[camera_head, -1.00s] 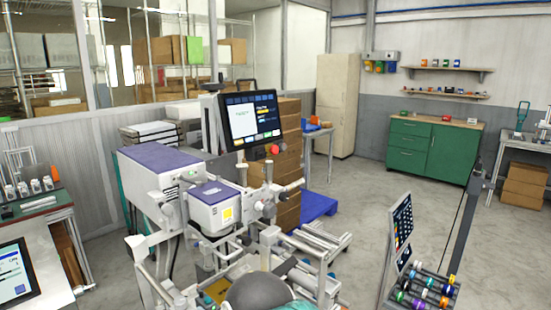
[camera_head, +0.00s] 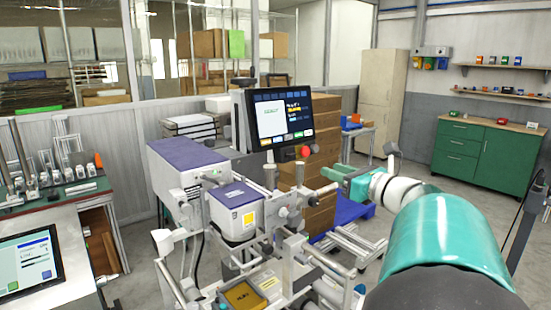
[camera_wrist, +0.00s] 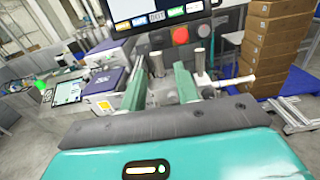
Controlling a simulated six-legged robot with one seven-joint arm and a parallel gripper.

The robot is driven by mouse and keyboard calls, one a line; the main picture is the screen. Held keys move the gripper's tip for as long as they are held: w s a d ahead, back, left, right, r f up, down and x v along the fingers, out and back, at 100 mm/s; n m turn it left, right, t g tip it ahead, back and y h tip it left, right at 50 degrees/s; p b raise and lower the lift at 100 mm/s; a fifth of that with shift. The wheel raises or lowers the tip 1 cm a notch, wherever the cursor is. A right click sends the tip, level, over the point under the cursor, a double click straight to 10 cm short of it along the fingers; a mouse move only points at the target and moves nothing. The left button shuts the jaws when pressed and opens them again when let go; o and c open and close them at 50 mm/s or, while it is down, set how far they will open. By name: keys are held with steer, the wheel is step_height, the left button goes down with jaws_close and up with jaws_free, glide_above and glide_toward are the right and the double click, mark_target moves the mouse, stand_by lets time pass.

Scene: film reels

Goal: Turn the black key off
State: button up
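The machine has a dark monitor (camera_head: 281,117) on a post, and a red round button (camera_head: 305,151) sits just under its lower right corner. In the wrist view the red button (camera_wrist: 180,35) shows above and beyond my fingers, below the monitor's edge (camera_wrist: 150,15). A black key is too small to make out for certain in either view. My gripper (camera_head: 338,177) is to the right of the machine, a little below and right of the red button. In the wrist view its two green fingers (camera_wrist: 160,80) are apart, with nothing held between them.
Metal posts and rollers of the labelling machine (camera_head: 237,208) stand close to my gripper. Stacked cardboard boxes (camera_head: 318,122) are behind it on a blue pallet (camera_head: 345,210). A green cabinet (camera_head: 480,155) is at the back right, with open floor before it.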

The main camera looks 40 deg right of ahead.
mark_target(291, 156)
steer(key=w, duration=1.3)
steer(key=shift+w+a, duration=0.1)
steer(key=shift+a, duration=0.2)
jaws_close()
